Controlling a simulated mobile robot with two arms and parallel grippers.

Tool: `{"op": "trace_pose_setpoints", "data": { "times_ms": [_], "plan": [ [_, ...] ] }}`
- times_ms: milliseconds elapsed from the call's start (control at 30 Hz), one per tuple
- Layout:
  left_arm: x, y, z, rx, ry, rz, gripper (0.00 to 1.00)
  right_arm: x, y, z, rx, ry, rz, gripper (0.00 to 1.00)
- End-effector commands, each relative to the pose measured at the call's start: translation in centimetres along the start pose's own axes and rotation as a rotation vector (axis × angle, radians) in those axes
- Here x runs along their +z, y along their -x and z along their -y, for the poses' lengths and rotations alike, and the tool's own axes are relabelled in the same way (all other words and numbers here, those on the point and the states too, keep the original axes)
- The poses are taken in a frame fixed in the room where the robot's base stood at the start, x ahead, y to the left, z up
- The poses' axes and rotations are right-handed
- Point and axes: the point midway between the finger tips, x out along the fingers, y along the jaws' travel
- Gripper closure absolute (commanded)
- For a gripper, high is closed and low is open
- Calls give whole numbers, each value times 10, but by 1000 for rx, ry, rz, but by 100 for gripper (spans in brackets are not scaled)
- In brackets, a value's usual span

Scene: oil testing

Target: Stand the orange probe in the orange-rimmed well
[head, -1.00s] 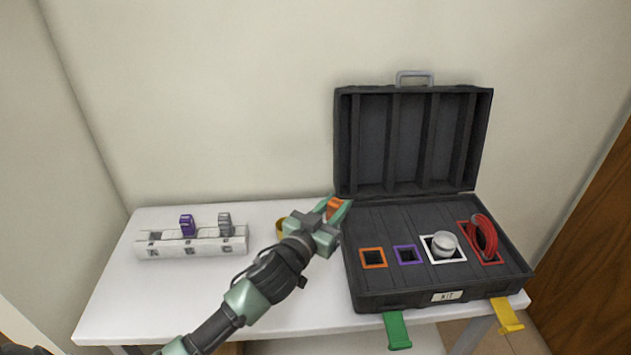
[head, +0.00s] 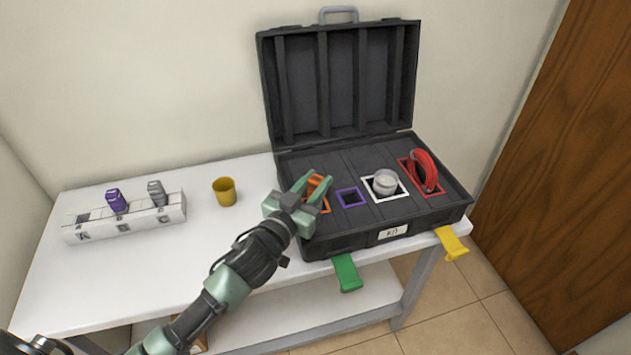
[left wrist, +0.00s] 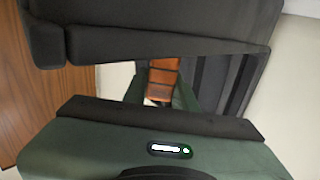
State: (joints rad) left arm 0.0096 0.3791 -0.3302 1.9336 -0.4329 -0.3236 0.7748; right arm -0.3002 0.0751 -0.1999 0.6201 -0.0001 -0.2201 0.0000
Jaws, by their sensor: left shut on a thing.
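My left gripper (head: 315,184) is shut on the orange probe (head: 318,180) at the left front of the open black case. In the left wrist view the orange probe (left wrist: 163,78) shows between the fingers. The orange-rimmed well (head: 325,207) is mostly hidden behind the gripper, with only a little of its rim showing. The probe is over or at this well; I cannot tell whether its lower end is inside. My right gripper is not in view.
The purple-rimmed well (head: 350,197) is empty. A white-rimmed well holds a round pale jar (head: 385,180); a red coil (head: 425,170) stands in the red-rimmed well. The raised lid (head: 340,85) stands behind. A white rack (head: 125,220) and yellow cup (head: 225,191) stand left.

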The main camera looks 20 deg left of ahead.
Motion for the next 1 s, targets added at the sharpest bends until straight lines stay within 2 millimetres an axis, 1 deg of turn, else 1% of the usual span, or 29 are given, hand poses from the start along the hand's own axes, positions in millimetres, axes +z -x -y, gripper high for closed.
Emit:
{"op": "trace_pose_setpoints", "data": {
  "times_ms": [33, 200, 567, 1000],
  "plan": [
    [9, 0, 0, 0, -1, -1, 100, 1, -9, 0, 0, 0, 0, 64],
    [14, 0, 0, 0, 0, -1, 100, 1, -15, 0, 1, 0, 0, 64],
    [13, 0, 0, 0, 0, -1, 100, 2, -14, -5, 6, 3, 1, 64],
    [13, 0, 0, -1, 2, 0, 100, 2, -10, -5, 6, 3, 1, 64]
  ]
}}
